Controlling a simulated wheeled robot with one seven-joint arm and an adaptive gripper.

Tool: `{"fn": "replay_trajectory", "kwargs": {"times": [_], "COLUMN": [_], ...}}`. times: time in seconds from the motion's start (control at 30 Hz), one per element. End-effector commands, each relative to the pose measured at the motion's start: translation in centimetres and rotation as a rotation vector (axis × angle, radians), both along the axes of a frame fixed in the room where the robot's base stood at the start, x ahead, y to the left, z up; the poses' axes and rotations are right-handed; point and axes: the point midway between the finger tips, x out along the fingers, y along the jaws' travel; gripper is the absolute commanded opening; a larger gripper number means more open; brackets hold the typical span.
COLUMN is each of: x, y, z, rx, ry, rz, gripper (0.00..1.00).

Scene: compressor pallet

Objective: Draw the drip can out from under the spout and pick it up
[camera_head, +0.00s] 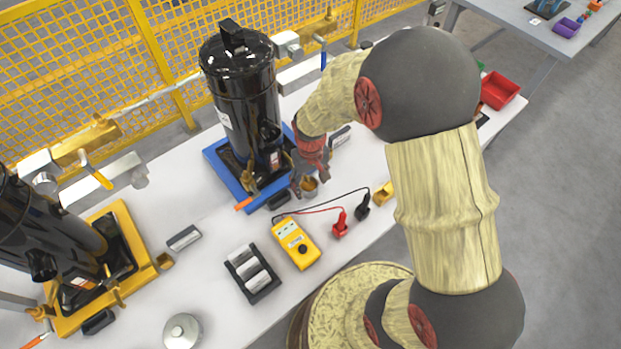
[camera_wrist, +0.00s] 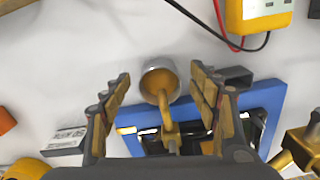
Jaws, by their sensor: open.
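The drip can (camera_wrist: 160,80) is a small round cup with a pale rim and an amber inside, standing on the white table. In the wrist view the brass spout (camera_wrist: 166,118) reaches out from the blue pallet (camera_wrist: 275,97), its tip over the can's opening. My gripper (camera_wrist: 160,86) is open, with one finger on each side of the can and a gap to both. In the head view my gripper (camera_head: 309,188) is at the front right corner of the blue pallet, and the can (camera_head: 309,184) shows partly between the fingers.
A black compressor (camera_head: 246,95) stands on the blue pallet. A yellow multimeter (camera_head: 296,243) with red and black leads lies close to the can. A second compressor on a yellow pallet (camera_head: 142,250) stands at left.

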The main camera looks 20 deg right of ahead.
Motion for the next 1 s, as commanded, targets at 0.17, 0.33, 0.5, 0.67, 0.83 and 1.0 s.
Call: {"fn": "replay_trajectory", "kwargs": {"times": [0.17, 0.33, 0.5, 0.67, 0.83, 1.0], "x": [0.0, 0.0, 0.0, 0.0, 0.0, 0.0], "y": [0.0, 0.0, 0.0, 0.0, 0.0, 0.0], "z": [-1.9, -2.3, -2.3, -2.3, -2.3, -2.3], "rx": [0.000, 0.000, 0.000, 0.000, 0.000, 0.000], "ry": [0.000, -0.001, -0.001, -0.001, -0.001, -0.001], "rz": [0.000, 0.000, 0.000, 0.000, 0.000, 0.000], "gripper": [0.61, 0.61, 0.61, 0.55, 0.45, 0.36]}}
